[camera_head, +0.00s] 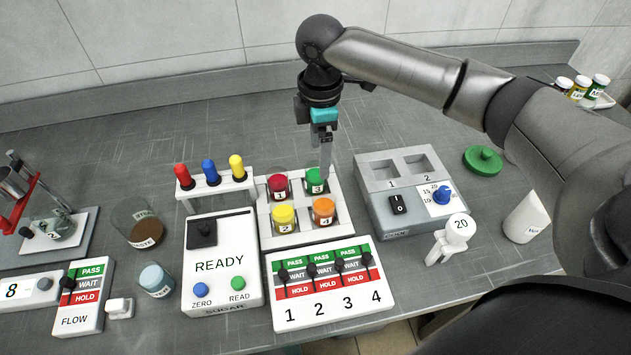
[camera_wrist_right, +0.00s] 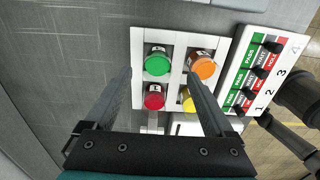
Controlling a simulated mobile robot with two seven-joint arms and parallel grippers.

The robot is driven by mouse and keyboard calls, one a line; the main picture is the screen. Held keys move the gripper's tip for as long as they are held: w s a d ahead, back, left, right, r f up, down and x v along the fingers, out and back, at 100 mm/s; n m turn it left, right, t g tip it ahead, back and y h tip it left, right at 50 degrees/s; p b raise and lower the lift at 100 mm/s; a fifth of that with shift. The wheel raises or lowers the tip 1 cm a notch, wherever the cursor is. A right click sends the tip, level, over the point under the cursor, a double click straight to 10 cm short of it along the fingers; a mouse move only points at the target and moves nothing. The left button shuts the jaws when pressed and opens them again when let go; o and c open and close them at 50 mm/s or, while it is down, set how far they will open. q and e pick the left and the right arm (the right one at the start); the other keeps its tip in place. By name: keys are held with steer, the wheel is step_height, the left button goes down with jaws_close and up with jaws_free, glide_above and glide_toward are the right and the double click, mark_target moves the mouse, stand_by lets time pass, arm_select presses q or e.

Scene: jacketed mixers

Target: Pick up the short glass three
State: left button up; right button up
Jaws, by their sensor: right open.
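The short glass labelled 3 (camera_head: 317,186) has green contents and stands upright in the back right hole of a white four-hole rack (camera_head: 346,216). My right gripper (camera_head: 325,168) points down just above and behind it. In the right wrist view the green glass (camera_wrist_right: 157,63) shows between the two open fingers (camera_wrist_right: 160,76), beyond their tips. The fingers hold nothing, and I cannot tell whether one touches the glass. My left gripper is not in view.
In the rack, the red glass (camera_head: 279,188) is to the left, the orange glass (camera_head: 324,211) in front, and the yellow glass (camera_head: 284,218) diagonal. A stand of coloured droppers (camera_head: 211,181) is close on the left. A grey switch box (camera_head: 405,215) stands right. Bare counter lies behind.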

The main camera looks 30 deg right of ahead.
mark_target(316, 169)
steer(key=f, duration=0.2)
steer(key=f+b, duration=0.1)
steer(key=f, duration=0.2)
steer(key=shift+w+a+f, duration=0.25)
steer(key=shift+f, duration=0.05)
steer(key=shift+r, duration=0.1)
jaws_close()
stand_by(0.4)
